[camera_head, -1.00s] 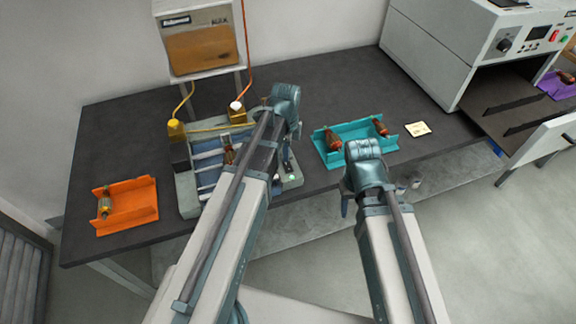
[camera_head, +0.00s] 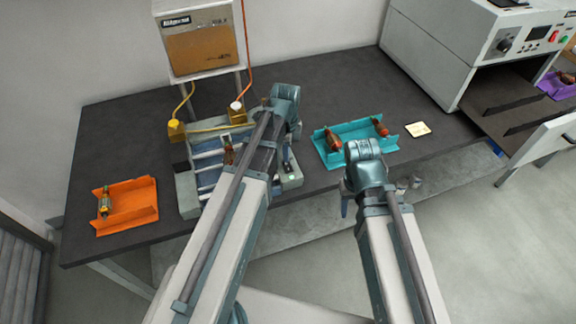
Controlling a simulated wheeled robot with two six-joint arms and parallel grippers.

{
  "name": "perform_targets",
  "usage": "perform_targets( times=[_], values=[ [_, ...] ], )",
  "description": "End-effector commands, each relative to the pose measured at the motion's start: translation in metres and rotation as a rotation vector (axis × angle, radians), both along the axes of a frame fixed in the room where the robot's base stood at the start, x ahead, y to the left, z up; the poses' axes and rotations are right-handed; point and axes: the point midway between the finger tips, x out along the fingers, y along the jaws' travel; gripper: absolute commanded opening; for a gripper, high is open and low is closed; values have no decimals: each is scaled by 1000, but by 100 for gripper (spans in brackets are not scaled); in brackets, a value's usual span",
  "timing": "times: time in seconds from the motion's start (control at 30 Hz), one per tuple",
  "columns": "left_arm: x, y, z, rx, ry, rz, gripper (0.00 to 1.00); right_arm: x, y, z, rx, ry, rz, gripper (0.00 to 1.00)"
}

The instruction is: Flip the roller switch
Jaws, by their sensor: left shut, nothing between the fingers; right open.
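The winding machine (camera_head: 187,195) is a grey-green fixture with pale bars on the dark table, and a brown armature (camera_head: 228,154) sits in it. My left gripper (camera_head: 288,164) is shut and empty at the machine's right side. A small dark switch-like part with a pale button (camera_head: 291,178) lies right by its fingertips; whether they touch it is too small to tell. My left arm covers the middle of the machine. My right gripper (camera_head: 409,184) is open and empty by the table's front edge, mostly hidden behind its forearm.
An orange tray (camera_head: 140,213) with one armature stands at left. A teal tray (camera_head: 357,130) with two armatures stands right of the machine, close to my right wrist. A brown-fronted box (camera_head: 202,50) stands behind. A large grey machine (camera_head: 430,60) stands at right.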

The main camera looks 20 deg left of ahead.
Motion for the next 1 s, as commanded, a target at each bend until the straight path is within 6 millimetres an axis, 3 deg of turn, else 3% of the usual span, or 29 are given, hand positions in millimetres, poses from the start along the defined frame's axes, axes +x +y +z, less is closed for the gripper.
perform_targets(
  times=[1.0],
  values=[
    [0,0,-8,0,0,0,0,0,0,-8,0,0,0,50]
  ],
)
